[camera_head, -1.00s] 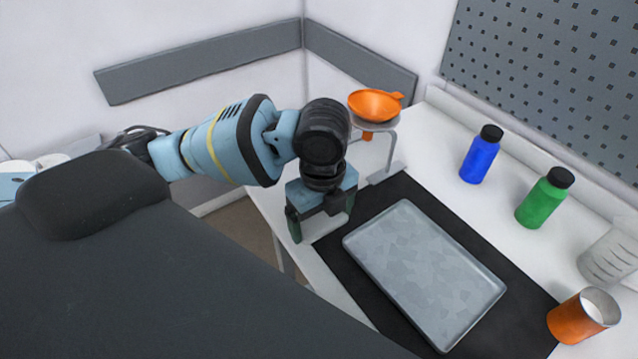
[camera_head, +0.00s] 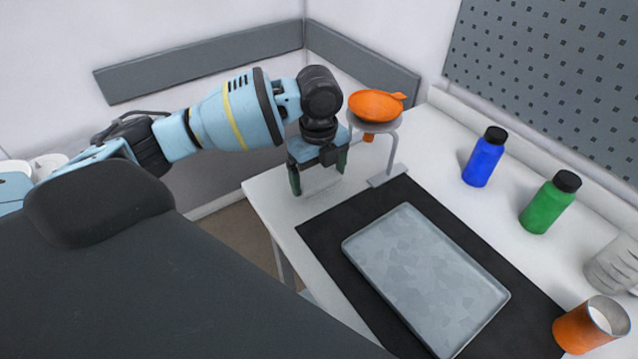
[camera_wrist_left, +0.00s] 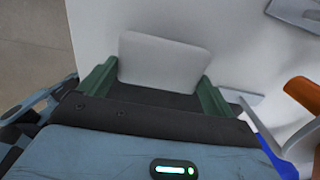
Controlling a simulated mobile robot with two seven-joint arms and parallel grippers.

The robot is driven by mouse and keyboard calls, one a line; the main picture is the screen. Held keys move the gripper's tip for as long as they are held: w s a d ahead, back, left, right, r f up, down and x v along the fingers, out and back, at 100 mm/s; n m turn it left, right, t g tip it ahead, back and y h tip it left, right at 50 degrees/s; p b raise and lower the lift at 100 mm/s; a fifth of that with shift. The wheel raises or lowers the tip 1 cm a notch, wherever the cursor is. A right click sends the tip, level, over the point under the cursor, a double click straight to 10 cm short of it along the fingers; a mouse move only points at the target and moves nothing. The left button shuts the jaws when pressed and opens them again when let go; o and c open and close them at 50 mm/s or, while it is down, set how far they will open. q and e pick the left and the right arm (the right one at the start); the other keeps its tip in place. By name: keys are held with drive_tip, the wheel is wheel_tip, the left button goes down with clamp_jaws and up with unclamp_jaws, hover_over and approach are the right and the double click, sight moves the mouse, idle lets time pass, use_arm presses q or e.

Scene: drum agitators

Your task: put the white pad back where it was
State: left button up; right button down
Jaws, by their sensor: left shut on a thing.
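The white pad (camera_wrist_left: 160,62) shows in the left wrist view, a pale flat piece with rounded corners. My left gripper (camera_wrist_left: 158,85) is shut on it, with the pad between its two green fingers. In the head view my left gripper (camera_head: 319,182) is over the back left part of the white bench, in front of the funnel stand. There the pad is hard to make out against the white bench. I cannot tell whether the pad touches the bench. My right gripper is not in view.
A grey tray (camera_head: 425,280) lies on a black mat (camera_head: 325,240). An orange funnel (camera_head: 375,105) sits on a grey stand (camera_head: 392,160) close to the gripper's right. A blue bottle (camera_head: 483,160), a green bottle (camera_head: 548,205) and an orange cup (camera_head: 575,330) stand farther right.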

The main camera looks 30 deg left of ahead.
sight(319, 179)
use_arm(q)
drive_tip(key=shift+s+f, duration=0.1)
drive_tip(key=shift+f, duration=1.45)
drive_tip(key=shift+f, duration=0.15)
drive_tip(key=o, duration=0.6)
wheel_tip(319, 179, up, 12)
drive_tip(key=shift+r+p, duration=0.15)
drive_tip(key=shift+p, duration=0.3)
